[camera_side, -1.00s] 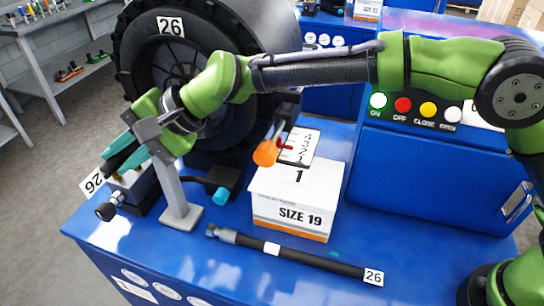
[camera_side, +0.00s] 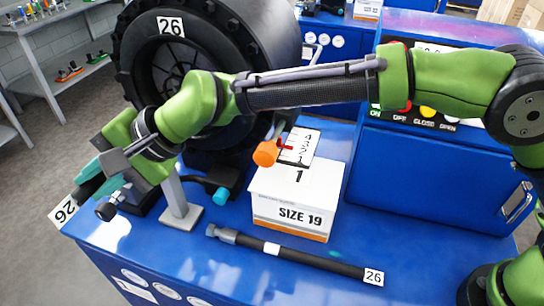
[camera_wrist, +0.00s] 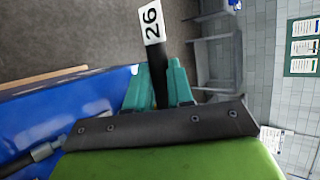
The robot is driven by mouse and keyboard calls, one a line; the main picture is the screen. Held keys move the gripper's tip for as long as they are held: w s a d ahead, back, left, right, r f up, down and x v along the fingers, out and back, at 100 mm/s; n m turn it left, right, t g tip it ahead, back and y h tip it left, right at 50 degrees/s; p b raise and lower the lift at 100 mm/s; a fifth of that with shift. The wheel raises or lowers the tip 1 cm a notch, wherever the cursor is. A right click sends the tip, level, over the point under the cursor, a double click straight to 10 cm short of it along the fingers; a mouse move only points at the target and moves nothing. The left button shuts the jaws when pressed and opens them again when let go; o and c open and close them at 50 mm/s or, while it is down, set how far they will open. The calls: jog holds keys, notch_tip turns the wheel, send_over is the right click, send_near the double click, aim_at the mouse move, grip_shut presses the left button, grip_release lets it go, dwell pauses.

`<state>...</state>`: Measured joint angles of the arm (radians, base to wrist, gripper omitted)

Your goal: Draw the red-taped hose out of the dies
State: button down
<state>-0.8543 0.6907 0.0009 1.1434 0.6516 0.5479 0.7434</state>
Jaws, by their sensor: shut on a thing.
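My gripper (camera_side: 92,188) has teal fingers and is shut on a black hose (camera_wrist: 159,84), left of the crimper and beyond the bench's left corner. The hose carries a white tag reading 26, which shows in the side view (camera_side: 65,212) and the wrist view (camera_wrist: 152,24). No red tape shows on it; its other end is hidden behind my gripper and wrist. The crimper (camera_side: 140,62) is a large black ring marked 26. My arm covers part of its opening, and I cannot make out the dies.
Another black hose (camera_side: 313,260) with a white band and a 26 tag lies along the blue bench's front. A white SIZE 19 box (camera_side: 290,212), an orange-knobbed lever (camera_side: 265,153) and a grey stand (camera_side: 181,217) stand behind it. Open floor lies left.

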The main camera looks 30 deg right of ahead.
jog(key=shift+s+a, duration=0.45)
grip_release()
dwell(0.5)
jog(key=shift+d, duration=0.1)
jog(key=v, duration=0.7)
dwell(0.8)
dwell(0.4)
